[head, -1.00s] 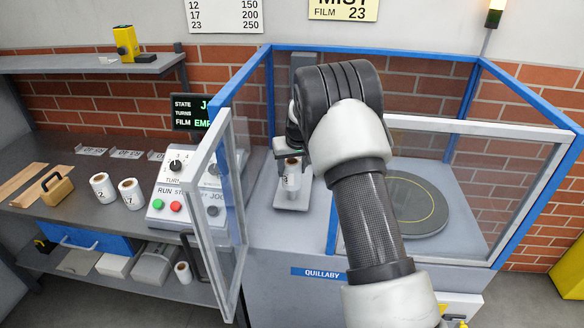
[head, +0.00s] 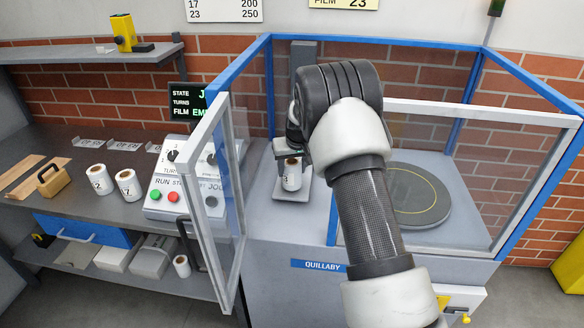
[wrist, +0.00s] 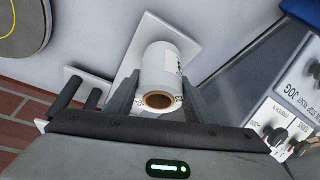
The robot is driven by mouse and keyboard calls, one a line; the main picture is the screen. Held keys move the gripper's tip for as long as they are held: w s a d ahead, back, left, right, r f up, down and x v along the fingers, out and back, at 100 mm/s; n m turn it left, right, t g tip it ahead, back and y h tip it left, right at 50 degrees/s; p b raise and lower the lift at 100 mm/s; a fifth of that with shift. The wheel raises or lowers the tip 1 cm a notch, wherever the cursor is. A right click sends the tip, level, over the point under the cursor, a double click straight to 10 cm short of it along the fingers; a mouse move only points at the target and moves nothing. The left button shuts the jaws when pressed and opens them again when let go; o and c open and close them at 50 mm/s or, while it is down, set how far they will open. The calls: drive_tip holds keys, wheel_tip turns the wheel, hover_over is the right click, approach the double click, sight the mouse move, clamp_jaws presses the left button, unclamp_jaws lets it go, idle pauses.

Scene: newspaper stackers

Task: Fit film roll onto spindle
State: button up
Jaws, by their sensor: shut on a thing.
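A white film roll (head: 291,178) with a brown core stands upright at the pale carriage plate (head: 291,196) inside the blue-framed machine. My gripper (wrist: 160,100) is shut on this roll, with one finger on each side of it. In the wrist view the roll (wrist: 162,65) shows its open core end toward me, with the white plate (wrist: 190,42) behind it. The spindle is hidden, and I cannot tell whether the roll is around it or touches the plate. My arm covers part of the carriage column in the head view.
The machine's clear door (head: 220,200) stands open left of the carriage. A round turntable (head: 415,195) is at the right. The control box (head: 180,185) and two more rolls (head: 128,185) are on the left bench. Blue frame posts surround the work space.

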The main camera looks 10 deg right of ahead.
drive_tip(key=shift+f+b, duration=0.35)
drive_tip(key=shift+f, duration=0.25)
drive_tip(key=o, duration=1.3)
drive_tip(key=v, duration=1.7)
drive_tip(key=shift+r+p, duration=0.25)
drive_tip(key=shift+p, duration=0.1)
